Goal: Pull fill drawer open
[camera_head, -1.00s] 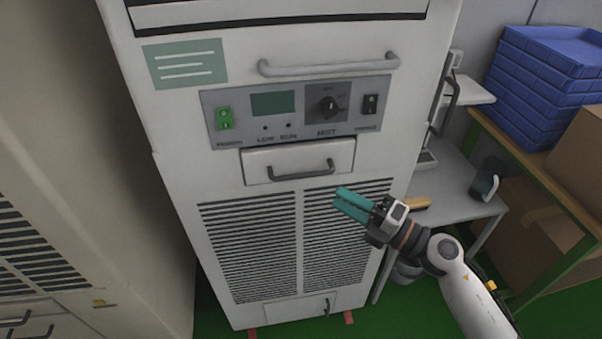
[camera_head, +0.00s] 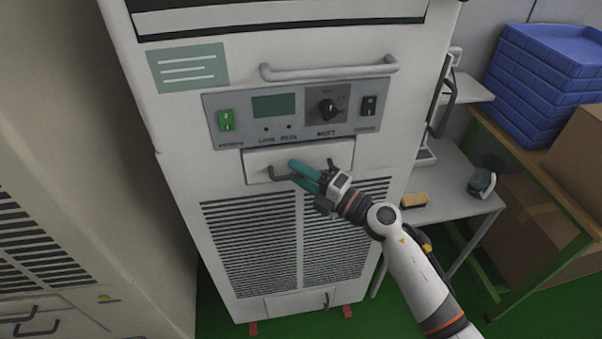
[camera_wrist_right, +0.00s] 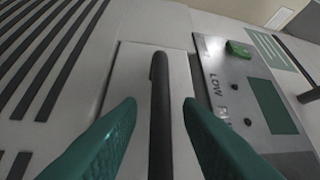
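The fill drawer (camera_head: 262,158) is a white panel with a dark bar handle (camera_head: 281,177), set below the control panel on the tall white machine. It looks closed. My right gripper (camera_head: 304,172) is in front of the drawer, its teal fingers partly covering the handle. In the right wrist view the gripper (camera_wrist_right: 160,112) is open, and the dark handle (camera_wrist_right: 160,90) runs between the two teal fingers with gaps on both sides. The drawer face (camera_wrist_right: 130,85) shows behind it. My left gripper is not in view.
The control panel (camera_head: 290,117) with a green switch and a knob is just above the drawer. A long grey handle (camera_head: 330,70) is higher up. A grey side table (camera_head: 450,190) and stacked blue trays (camera_head: 545,80) stand at right.

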